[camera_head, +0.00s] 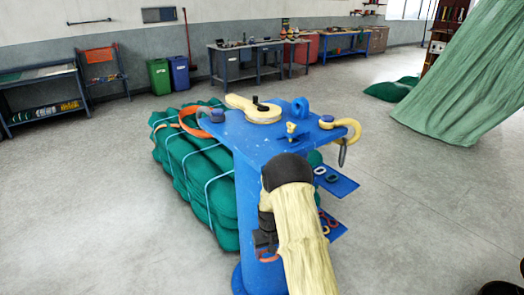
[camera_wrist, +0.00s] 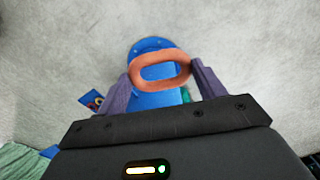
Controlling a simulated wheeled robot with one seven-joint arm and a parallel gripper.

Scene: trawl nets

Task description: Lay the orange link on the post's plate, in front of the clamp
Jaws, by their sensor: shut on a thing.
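My gripper (camera_wrist: 160,78) is shut on the orange link (camera_wrist: 135,76), an oval ring held across its width between both fingers. In the head view the link (camera_head: 268,258) shows as a small orange curve beside the blue post (camera_head: 250,200), lower in the picture than its plate. The post's plate (camera_head: 238,130) is a blue top carrying several fittings. A small blue fitting with a yellow wing-like handle (camera_head: 291,128) stands near the plate's middle; I cannot tell for sure that it is the clamp. My arm hides part of the post and plate's near edge.
A large pale-yellow lever piece (camera_head: 258,112), a blue ring (camera_head: 300,107) and a yellow hook (camera_head: 347,126) crowd the plate. Blue side shelves (camera_head: 338,184) with small links jut right of the post. A bundled green net (camera_head: 190,165) lies behind left.

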